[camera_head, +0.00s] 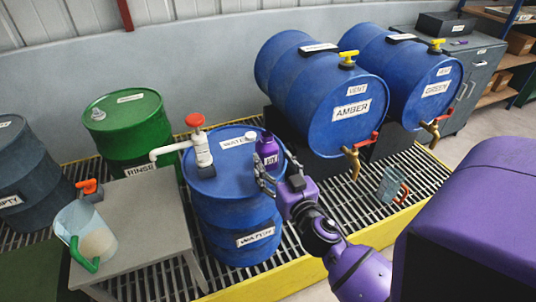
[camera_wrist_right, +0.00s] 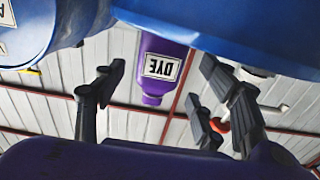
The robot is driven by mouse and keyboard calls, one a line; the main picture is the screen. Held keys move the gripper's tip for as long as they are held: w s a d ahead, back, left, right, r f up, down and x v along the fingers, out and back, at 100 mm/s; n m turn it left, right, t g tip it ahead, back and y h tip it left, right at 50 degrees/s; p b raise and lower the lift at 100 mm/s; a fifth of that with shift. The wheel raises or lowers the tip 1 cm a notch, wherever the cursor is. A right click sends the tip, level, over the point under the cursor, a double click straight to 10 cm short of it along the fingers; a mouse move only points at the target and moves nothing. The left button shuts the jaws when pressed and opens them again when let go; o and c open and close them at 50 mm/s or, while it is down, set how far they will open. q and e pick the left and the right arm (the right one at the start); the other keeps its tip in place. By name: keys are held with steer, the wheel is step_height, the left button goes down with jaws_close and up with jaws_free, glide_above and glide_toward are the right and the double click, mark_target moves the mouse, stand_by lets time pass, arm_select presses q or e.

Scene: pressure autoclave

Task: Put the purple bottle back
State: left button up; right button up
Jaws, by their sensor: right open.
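The purple bottle (camera_head: 267,150) stands upright on top of the blue WATER drum (camera_head: 234,190), near its right edge. Its white label reads DYE in the right wrist view (camera_wrist_right: 158,66), where the picture is upside down. My right gripper (camera_head: 266,174) is open at the drum's rim, just in front of the bottle. In the wrist view the bottle shows between the spread fingers, with a gap on each side. Whether any finger touches it I cannot tell. My left gripper is not in view.
A white hand pump with a red knob (camera_head: 200,145) stands on the same drum. The AMBER drum (camera_head: 330,95) and GREEN drum (camera_head: 410,75) lie at the upper right. A grey table (camera_head: 145,220) with a clear jug (camera_head: 88,235) stands left. Yellow-edged grating (camera_head: 330,215) lies below.

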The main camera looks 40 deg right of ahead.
steer(key=s+a+f+n+g+y, duration=0.1)
steer(key=s+a+f+g, duration=0.2)
steer(key=s+f, duration=0.6)
steer(key=s+a+f+n+g+y, duration=0.1)
steer(key=s+a+f, duration=0.6)
steer(key=s, duration=0.8)
steer(key=s+a+f+n+g+y, duration=0.1)
steer(key=s+a+f+g, duration=0.4)
steer(key=s+f, duration=0.6)
steer(key=shift+s+a+f+g+y+b, duration=0.15)
steer(key=shift+s+f+g+y+b, duration=0.3)
steer(key=shift+s+y, duration=0.4)
